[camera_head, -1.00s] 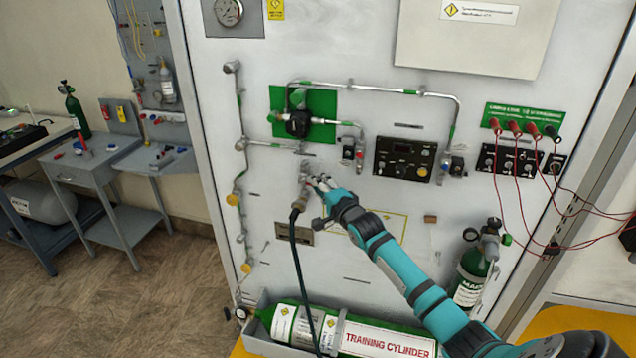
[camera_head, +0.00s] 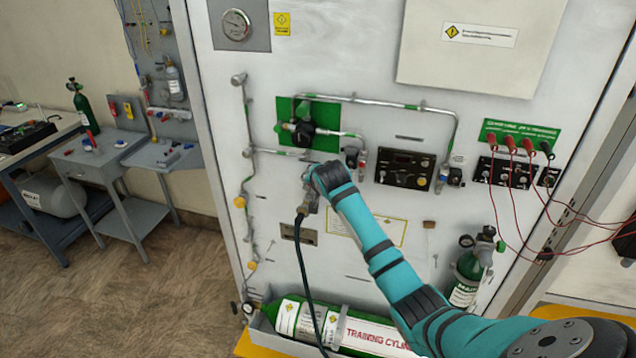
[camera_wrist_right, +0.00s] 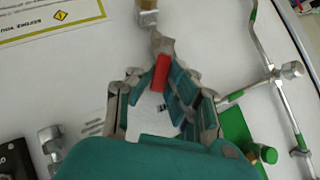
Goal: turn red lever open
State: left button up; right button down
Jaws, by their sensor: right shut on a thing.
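The red lever (camera_wrist_right: 160,73) shows in the right wrist view, between the fingertips of my right gripper (camera_wrist_right: 163,82). The fingers are shut on it. It sits beside a metal fitting (camera_wrist_right: 161,44) close to the white panel. In the head view my right gripper (camera_head: 312,184) is at the panel, by the fitting where a black hose (camera_head: 305,265) hangs. My teal wrist hides the lever and most of the fingers there. My left gripper is in neither current view.
Green-banded pipes (camera_head: 246,185) and a green plate (camera_head: 292,108) with a dark regulator (camera_head: 303,133) lie just above the gripper. A black control box (camera_head: 405,169) is to the right. A training cylinder (camera_head: 375,338) lies in a tray below. Red cables (camera_head: 512,195) hang at right.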

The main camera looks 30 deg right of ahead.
jog(key=shift+w+a+r+n+g+h, duration=0.25)
jog(key=shift+w+a+n+g+h, duration=0.3)
jog(key=shift+n+g+h, duration=0.4)
jog(key=shift+w+a+r+n+g+h, duration=0.2)
jog(key=shift+w+a+n+g+h, duration=0.35)
jog(key=shift+g, duration=0.6)
jog(key=shift+d, duration=0.1)
jog(key=c, duration=1.3)
grip_release()
jog(key=shift+w, duration=0.1)
jog(key=v, duration=1.2)
jog(key=shift+w, duration=0.15)
